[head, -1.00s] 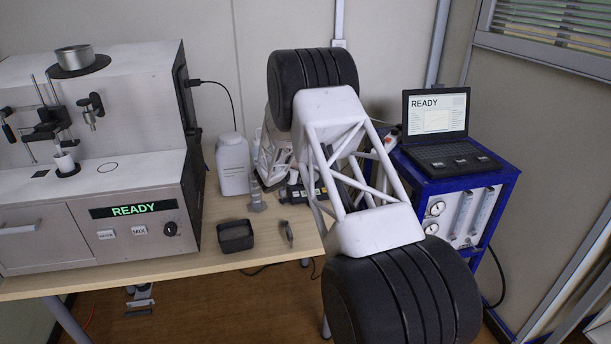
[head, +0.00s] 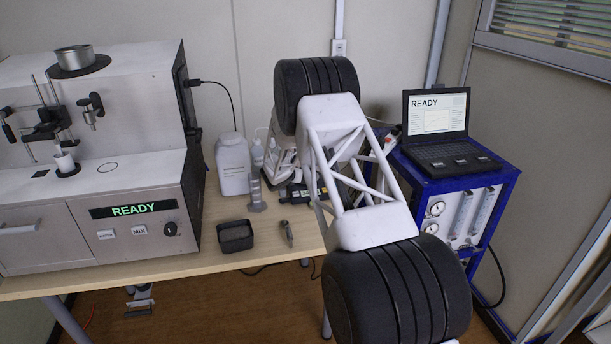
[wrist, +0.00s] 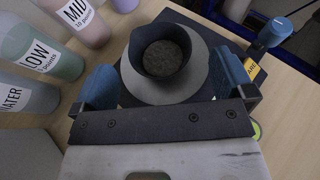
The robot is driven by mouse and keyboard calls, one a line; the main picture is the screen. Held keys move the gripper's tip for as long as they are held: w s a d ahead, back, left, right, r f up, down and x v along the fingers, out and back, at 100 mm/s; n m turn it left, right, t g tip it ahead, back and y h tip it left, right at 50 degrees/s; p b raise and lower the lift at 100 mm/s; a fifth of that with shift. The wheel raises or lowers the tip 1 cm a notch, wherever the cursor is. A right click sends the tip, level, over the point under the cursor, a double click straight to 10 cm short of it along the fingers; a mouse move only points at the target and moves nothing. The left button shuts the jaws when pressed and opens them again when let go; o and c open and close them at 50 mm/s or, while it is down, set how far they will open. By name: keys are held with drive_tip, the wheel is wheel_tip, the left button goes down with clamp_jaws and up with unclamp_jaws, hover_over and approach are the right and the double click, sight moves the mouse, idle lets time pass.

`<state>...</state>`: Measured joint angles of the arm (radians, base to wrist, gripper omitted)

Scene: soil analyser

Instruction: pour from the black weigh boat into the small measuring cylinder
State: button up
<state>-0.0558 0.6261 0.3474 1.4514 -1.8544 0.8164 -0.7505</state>
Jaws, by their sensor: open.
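A dark round cup with a flared lip, which I take for the black weigh boat (wrist: 192,35), shows in the wrist view. Dark brown grainy material lies in it. It stands on a grey round pan (wrist: 150,92). My gripper (wrist: 164,80) is open, with one blue-padded finger on each side of the pan and boat. I cannot tell whether a finger touches them. In the head view my arm hides the gripper and this boat. A small grey upright cylinder on a wide foot, likely the small measuring cylinder (head: 257,193), stands on the table.
Bottles labelled WATER (wrist: 25,97), LOW (wrist: 52,62) and MID (wrist: 80,18) stand left of the gripper. A black square dish (head: 236,246) lies near the table front. A white jar (head: 233,165) stands behind. The analyser (head: 95,215) is left, a laptop (head: 440,130) right.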

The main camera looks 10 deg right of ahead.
drive_tip(key=shift+x, duration=1.5)
drive_tip(key=shift+c, duration=0.5)
drive_tip(key=c, duration=0.7)
